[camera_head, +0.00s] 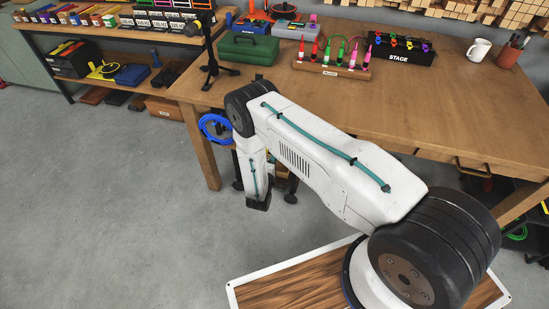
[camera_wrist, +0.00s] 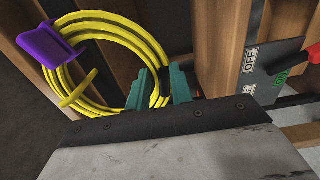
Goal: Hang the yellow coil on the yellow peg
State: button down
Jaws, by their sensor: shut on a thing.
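The yellow coil (camera_wrist: 88,62) shows in the wrist view as a bundle of several loops, with a small yellow loop around its lower left part. My gripper (camera_wrist: 160,90) has teal fingers and is shut on the coil's right side. A purple peg-like piece (camera_wrist: 50,45) overlaps the coil's upper left; I cannot tell whether the coil hangs on it or only passes beside it. I cannot make out a yellow peg in either view. In the head view my arm hides the gripper and the yellow coil.
Wooden uprights (camera_wrist: 222,45) stand behind the coil. A grey switch panel (camera_wrist: 262,80) marked OFF and ON is close on the right. In the head view a blue coil (camera_head: 215,128) hangs by the wooden table (camera_head: 420,105), and a green coil (camera_head: 517,232) shows at right. Open floor lies left.

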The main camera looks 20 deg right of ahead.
jog(key=c, duration=1.2)
grip_release()
jog(key=shift+o, duration=0.2)
jog(key=v, duration=0.7)
jog(key=shift+s+a, duration=0.25)
jog(key=shift+s, duration=0.05)
